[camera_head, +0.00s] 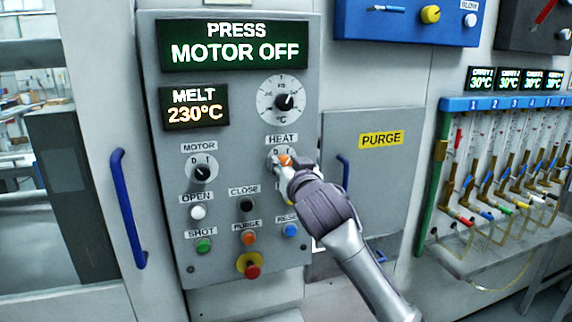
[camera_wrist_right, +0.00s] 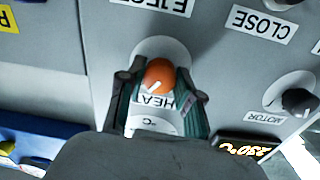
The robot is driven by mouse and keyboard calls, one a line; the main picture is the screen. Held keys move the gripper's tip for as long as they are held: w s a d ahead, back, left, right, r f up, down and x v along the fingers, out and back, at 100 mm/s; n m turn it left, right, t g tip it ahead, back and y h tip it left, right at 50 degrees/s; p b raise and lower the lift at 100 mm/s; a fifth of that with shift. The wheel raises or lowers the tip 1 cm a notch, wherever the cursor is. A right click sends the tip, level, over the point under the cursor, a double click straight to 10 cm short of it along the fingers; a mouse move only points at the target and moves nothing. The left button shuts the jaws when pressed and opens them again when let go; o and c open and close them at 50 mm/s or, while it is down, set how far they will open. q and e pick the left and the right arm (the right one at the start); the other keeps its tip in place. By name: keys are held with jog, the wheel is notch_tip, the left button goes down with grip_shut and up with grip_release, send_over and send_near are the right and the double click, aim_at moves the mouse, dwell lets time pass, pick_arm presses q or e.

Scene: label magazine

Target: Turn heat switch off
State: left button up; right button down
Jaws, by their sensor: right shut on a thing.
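The heat switch is an orange knob (camera_head: 285,160) under the HEAT label (camera_head: 282,140) on the grey control panel (camera_head: 235,120). In the right wrist view the picture is upside down, and the orange knob (camera_wrist_right: 160,74) shows a white pointer line on its face. My right gripper (camera_head: 282,163) is at the knob, with its fingers on either side. In the right wrist view the gripper (camera_wrist_right: 158,88) is shut on the knob. The gripper partly hides the switch's plate and marks in the head view. My left gripper is in neither view.
The motor knob (camera_head: 202,173) is left of the heat switch. Buttons sit below, including a black CLOSE button (camera_head: 246,204) and a red stop button (camera_head: 251,267). The MELT display (camera_head: 194,107) reads 230°C; the upper display (camera_head: 234,44) reads PRESS MOTOR OFF. A blue handle (camera_head: 128,208) is at left.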

jog(key=n+p, duration=0.2)
jog(key=n, duration=0.1)
jog(key=shift+r, duration=0.1)
jog(key=n+p, duration=0.2)
jog(key=n, duration=0.1)
jog(key=shift+n, duration=0.4)
jog(key=n+p, duration=0.2)
jog(key=n, duration=0.2)
jog(key=shift+n+p, duration=0.9)
jog(key=shift+n, duration=0.7)
jog(key=shift+y, duration=0.3)
jog(key=c, duration=0.8)
grip_release()
jog(key=shift+o, duration=0.2)
